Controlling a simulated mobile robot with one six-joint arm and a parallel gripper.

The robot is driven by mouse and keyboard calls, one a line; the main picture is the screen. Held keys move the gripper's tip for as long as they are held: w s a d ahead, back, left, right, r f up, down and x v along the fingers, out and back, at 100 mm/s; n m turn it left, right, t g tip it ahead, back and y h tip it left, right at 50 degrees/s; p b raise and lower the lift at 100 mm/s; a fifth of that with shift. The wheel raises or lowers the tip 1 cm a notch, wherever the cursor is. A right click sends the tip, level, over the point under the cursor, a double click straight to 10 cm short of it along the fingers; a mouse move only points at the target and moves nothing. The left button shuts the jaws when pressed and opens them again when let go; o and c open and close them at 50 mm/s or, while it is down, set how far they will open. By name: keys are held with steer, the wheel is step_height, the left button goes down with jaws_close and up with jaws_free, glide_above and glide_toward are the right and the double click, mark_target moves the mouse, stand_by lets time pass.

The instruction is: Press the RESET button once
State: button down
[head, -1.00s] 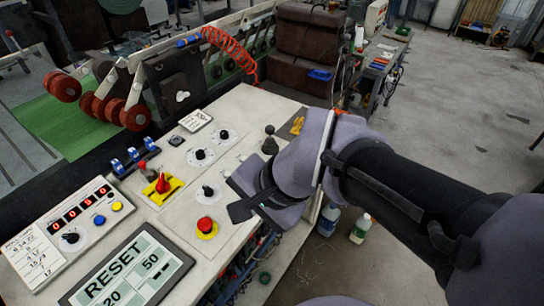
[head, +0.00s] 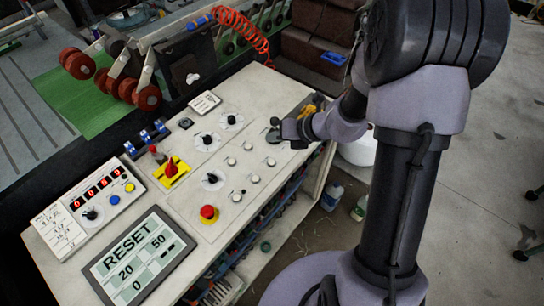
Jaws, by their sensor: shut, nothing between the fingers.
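The word RESET shows in large letters on a grey-framed display panel (head: 137,258) at the front left of the cream console, above the figures 20, 50 and 0. A counter box (head: 102,196) with red digits stands behind it, with a blue button (head: 114,200), a yellow button (head: 130,187) and a dark knob. I cannot read a RESET label on any button. My gripper (head: 281,130) is shut and empty over the console's right part, beside a dark joystick (head: 272,137), well away from the panel and the counter box. I cannot tell whether it touches the joystick.
A red mushroom button (head: 208,212) on a yellow base, a red rotary switch (head: 171,169) on a yellow plate, and several black knobs and pale buttons cover the console (head: 190,238). Red-wheeled rollers (head: 147,98) and a coiled red hose (head: 246,30) lie behind.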

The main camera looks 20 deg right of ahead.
mark_target(274, 163)
steer(key=shift+f, duration=0.1)
step_height(274, 163, down, 9)
steer(key=b, duration=0.8)
steer(key=shift+r, duration=0.2)
stand_by(1.4)
steer(key=shift+f+b, duration=0.4)
steer(key=shift+f, duration=0.05)
steer(key=shift+f+b, duration=0.35)
steer(key=shift+f, duration=0.05)
stand_by(0.4)
stand_by(0.3)
steer(key=shift+r+p, duration=0.8)
steer(key=shift+r, duration=0.05)
steer(key=shift+r, duration=0.1)
